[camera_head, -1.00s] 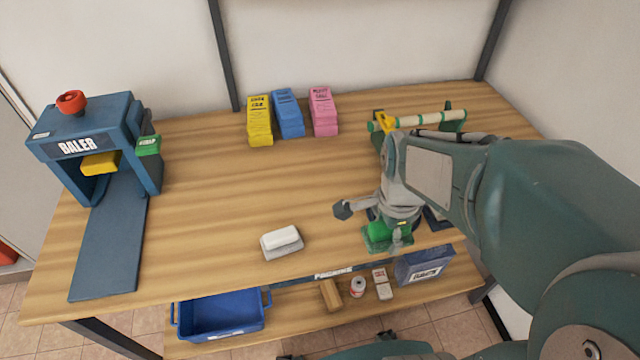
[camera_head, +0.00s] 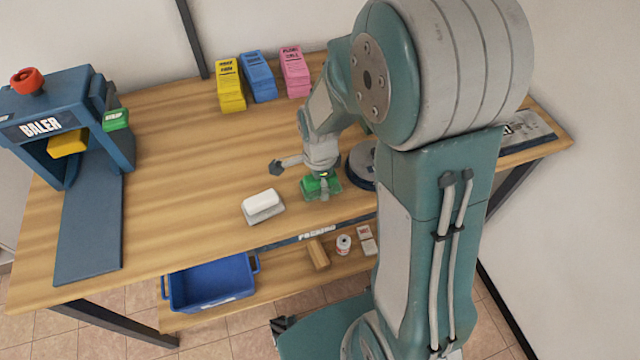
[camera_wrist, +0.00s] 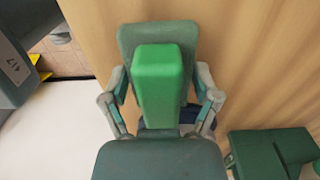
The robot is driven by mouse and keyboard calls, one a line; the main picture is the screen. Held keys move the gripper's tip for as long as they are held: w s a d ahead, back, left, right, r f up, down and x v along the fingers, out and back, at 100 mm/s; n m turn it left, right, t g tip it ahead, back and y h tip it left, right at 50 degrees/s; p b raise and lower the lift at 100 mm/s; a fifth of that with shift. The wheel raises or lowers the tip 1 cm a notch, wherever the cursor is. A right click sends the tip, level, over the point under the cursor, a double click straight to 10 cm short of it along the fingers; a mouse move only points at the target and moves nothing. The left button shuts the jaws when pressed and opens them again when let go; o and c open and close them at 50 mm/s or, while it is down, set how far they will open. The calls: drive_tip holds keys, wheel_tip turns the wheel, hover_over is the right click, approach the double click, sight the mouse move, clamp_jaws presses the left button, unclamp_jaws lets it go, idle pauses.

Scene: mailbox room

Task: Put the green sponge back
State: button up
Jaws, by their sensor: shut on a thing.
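The green sponge (camera_wrist: 160,85) is a bright green block between my gripper's two fingers in the wrist view. A wider, darker green plate-like part (camera_wrist: 128,40) shows behind it; I cannot tell if the two are joined. In the head view the green sponge (camera_head: 311,184) is at the tip of my gripper (camera_head: 322,178), low over the tabletop near the front edge. My gripper (camera_wrist: 160,100) is shut on it. I cannot tell whether the sponge touches the table. A white block on a grey base (camera_head: 262,206) lies just left of it.
The blue baler (camera_head: 65,125) stands at the left. Yellow (camera_head: 230,85), blue (camera_head: 258,78) and pink (camera_head: 294,72) stacks stand at the back. A blue bin (camera_head: 212,283) and small items sit on the lower shelf. A dark round base (camera_head: 362,165) is just right of my gripper. The middle tabletop is clear.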

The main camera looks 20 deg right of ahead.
drive_tip(key=shift+a+f, duration=0.35)
drive_tip(key=shift+f, duration=0.2)
drive_tip(key=shift+d, duration=0.2)
drive_tip(key=o, duration=1)
drive_tip(key=shift+d+f, duration=0.1)
wheel_tip(320, 180, up, 12)
drive_tip(key=shift+r, duration=0.1)
drive_tip(key=s+r+n+t, duration=0.2)
drive_tip(key=s+r+n, duration=0.1)
drive_tip(key=n, duration=0.3)
drive_tip(key=s+r+n+t, duration=0.1)
drive_tip(key=s+r+n, duration=0.3)
drive_tip(key=s+n, duration=0.2)
drive_tip(key=s+r+n+t, duration=0.2)
drive_tip(key=s+r+n, duration=0.2)
drive_tip(key=s+n, duration=0.1)
drive_tip(key=shift+s+r+n+t, duration=0.15)
drive_tip(key=shift+n+t, duration=0.15)
drive_tip(key=shift+n, duration=0.2)
